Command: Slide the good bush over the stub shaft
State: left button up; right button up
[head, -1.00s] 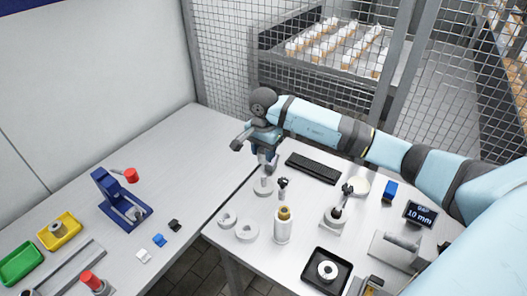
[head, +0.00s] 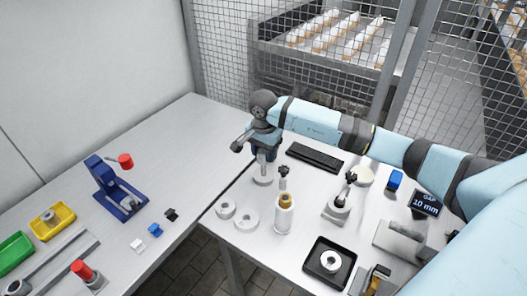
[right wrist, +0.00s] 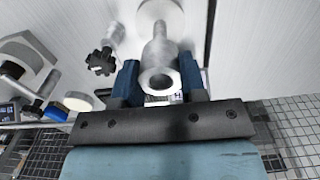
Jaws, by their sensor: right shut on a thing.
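My right gripper (head: 265,153) is shut on a light grey bush, which shows between its two blue fingers in the right wrist view (right wrist: 157,82). The bush's open end faces the wrist camera. The stub shaft (head: 263,172) stands upright on a round pale base (head: 263,181), just below the gripper in the head view. In the right wrist view the bush is in line with the shaft's base (right wrist: 158,12). The fingers hide part of the contact, so I cannot tell how far the bush is around the shaft. My left gripper is not in view.
A small post with a black knob (head: 284,172) stands close to the shaft. A white bottle (head: 284,217), a slotted ring (head: 225,209) and a flat ring (head: 246,218) are in front. A keyboard (head: 315,157) lies behind. A black tray (head: 312,275) holds another ring.

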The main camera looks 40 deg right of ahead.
aim_at(263, 175)
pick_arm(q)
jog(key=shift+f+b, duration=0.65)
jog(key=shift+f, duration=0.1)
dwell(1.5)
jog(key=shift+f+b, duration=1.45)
pick_arm(e)
jog(key=shift+f, duration=1.75)
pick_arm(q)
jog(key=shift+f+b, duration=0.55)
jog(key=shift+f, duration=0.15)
pick_arm(e)
jog(key=shift+f, duration=0.7)
pick_arm(q)
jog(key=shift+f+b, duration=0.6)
jog(key=shift+b, duration=0.05)
pick_arm(e)
jog(key=shift+f, duration=0.8)
jog(key=o, duration=1)
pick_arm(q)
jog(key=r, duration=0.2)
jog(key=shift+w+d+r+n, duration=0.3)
pick_arm(e)
notch_tip(263, 175, up, 14)
jog(key=shift+r, duration=0.15)
